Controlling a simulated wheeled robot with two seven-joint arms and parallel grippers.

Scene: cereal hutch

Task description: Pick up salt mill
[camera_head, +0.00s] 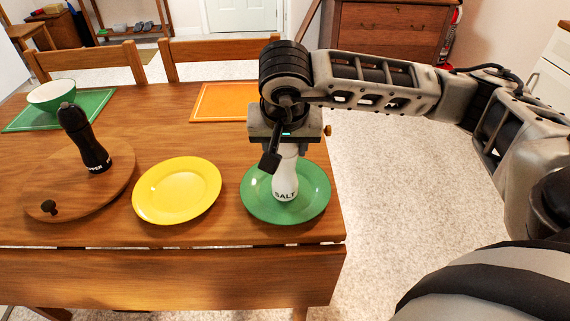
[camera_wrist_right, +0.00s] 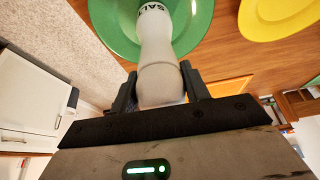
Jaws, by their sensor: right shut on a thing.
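The salt mill (camera_head: 285,185) is white with black SALT lettering and stands upright over the green plate (camera_head: 318,196). I cannot tell whether its base touches the plate. My right gripper (camera_head: 286,146) is above it, with its jaws closed around the mill's upper part. In the right wrist view the mill (camera_wrist_right: 158,50) sits between the two dark fingers of the right gripper (camera_wrist_right: 160,88). The gripper hides the top of the mill in the head view. My left gripper is not in view.
A black pepper mill (camera_head: 88,140) stands on a round wooden board (camera_head: 62,178) at left. A yellow plate (camera_head: 177,191) lies between board and green plate. Behind are a bowl (camera_head: 52,95) on a green mat (camera_head: 90,103) and an orange mat (camera_head: 222,102). Chairs (camera_head: 215,50) stand behind the table.

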